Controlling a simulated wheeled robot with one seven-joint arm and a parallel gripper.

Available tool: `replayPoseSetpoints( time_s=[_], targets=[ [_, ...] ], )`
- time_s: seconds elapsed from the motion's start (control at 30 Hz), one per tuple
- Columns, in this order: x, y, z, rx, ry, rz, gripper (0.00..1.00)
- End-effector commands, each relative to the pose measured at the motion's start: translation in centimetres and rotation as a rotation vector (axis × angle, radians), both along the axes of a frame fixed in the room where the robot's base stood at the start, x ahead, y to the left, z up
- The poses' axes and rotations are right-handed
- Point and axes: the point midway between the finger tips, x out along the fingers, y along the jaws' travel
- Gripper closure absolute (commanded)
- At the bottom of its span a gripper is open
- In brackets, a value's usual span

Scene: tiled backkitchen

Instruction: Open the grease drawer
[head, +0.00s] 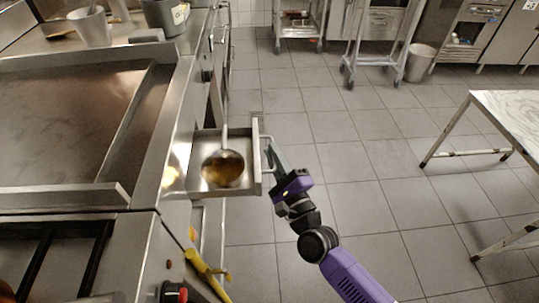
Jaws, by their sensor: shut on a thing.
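The grease drawer (251,183) is a shallow metal tray drawer. It stands pulled out from the front of the steel griddle unit (176,120), over the tiled floor. A round ladle bowl (222,168) with brown liquid shows within its outline; its long handle points toward the back. My gripper (274,158) is at the bar handle (266,145) on the drawer's front, on its right side, and is shut on it. The fingertips are small here and partly cover the handle. How far the drawer's back end stays inside the unit is hidden by the unit's edge.
A yellow-handled thing (205,268) hangs at the unit's front, nearer to me. A steel table (507,118) stands at the right, a wheeled rack (385,35) and a bin (420,62) at the back. The tiled floor (345,150) between is clear.

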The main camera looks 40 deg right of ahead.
Motion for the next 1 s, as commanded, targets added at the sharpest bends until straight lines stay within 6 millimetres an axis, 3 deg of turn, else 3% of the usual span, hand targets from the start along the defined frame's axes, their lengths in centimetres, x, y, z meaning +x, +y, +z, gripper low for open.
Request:
replayPoseSetpoints(
  time_s=[0.13,0.2,0.57,1.0],
  targets=[
    [0.0,0.1,-0.1,0.0,0.002,0.002,1.0],
    [0.0,0.1,-0.1,0.0,0.003,0.002,0.82],
    [-0.3,0.1,-0.1,0.0,0.001,0.001,0.82],
    [-6.2,1.8,-1.5,0.0,0.003,0.002,0.82]
  ],
)
